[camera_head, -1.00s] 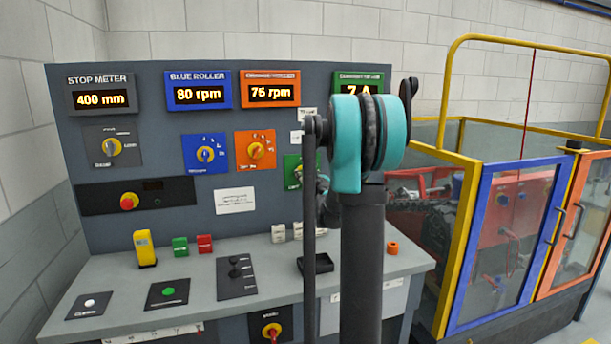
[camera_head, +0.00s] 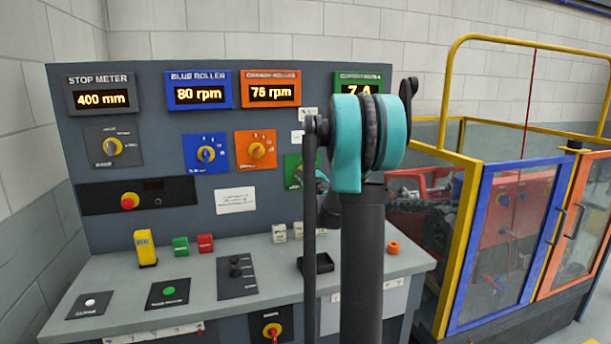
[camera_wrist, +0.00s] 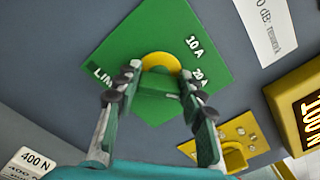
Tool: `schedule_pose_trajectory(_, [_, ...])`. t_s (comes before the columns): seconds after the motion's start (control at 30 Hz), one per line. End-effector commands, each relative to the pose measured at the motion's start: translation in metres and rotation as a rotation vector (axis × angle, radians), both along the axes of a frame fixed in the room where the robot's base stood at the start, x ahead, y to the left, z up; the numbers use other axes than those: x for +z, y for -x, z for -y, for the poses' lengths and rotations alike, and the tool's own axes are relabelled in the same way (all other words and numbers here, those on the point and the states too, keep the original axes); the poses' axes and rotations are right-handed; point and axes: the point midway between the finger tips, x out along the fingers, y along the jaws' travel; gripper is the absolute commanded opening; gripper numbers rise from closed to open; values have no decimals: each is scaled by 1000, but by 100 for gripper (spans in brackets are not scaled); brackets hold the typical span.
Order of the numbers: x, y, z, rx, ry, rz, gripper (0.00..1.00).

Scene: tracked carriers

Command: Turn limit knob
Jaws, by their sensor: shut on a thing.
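The limit knob (camera_wrist: 160,62) has a yellow collar and a green grip. It sits on a green plate (camera_wrist: 140,36) marked "10 A" and "20 A", with part of a word starting "LIM" at the left. My gripper (camera_wrist: 160,88) has one finger on each side of the green grip and is shut on it. The fingers hide part of the knob and plate. In the head view the green plate (camera_head: 291,170) is partly hidden behind my arm, and the gripper is mostly hidden too. A green-framed display (camera_head: 357,78) above it is partly covered and reads about "7.4".
Blue (camera_head: 205,154) and orange (camera_head: 256,150) knob plates stand left of the green one. The desk holds switches and a small black tray (camera_head: 316,264). A yellow-framed enclosure (camera_head: 455,200) stands at the right.

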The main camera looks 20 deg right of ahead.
Motion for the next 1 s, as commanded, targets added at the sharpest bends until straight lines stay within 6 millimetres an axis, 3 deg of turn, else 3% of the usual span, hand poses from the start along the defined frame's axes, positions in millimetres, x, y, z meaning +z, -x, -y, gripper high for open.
schedule_pose_trajectory(0.6, [-3,0,-2,1,574,-1,10])
schedule_pose_trajectory(1.0, [-5,0,-3,1,831,-1,10])
